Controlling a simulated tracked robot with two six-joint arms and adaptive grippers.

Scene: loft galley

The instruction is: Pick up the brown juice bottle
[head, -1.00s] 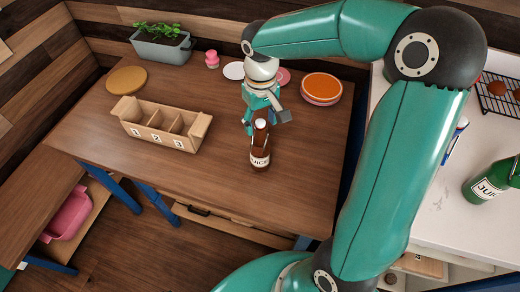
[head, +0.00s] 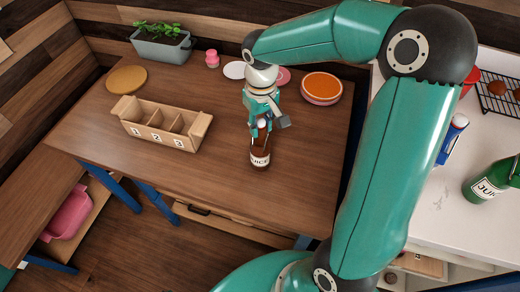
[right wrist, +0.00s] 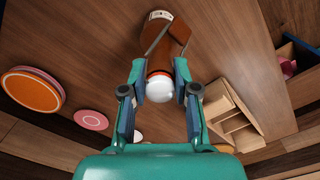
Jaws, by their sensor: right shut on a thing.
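The brown juice bottle (head: 261,157) stands on the wooden table, with a white cap and a white label reading JUICE. My right gripper (head: 261,126) reaches it from behind and is shut on its neck, just below the cap. In the right wrist view the bottle (right wrist: 166,38) lies between the two fingers of the gripper (right wrist: 162,88), with the white cap nearest the camera. The bottle looks upright, and I cannot tell any gap under it. My left gripper is not in view.
A wooden box (head: 160,143) with numbered compartments stands left of the bottle. Stacked plates (head: 321,88), a pink item (head: 212,58) and a planter (head: 161,50) are toward the back. A green juice bottle (head: 490,182) is on the white counter (head: 440,215). The table front is clear.

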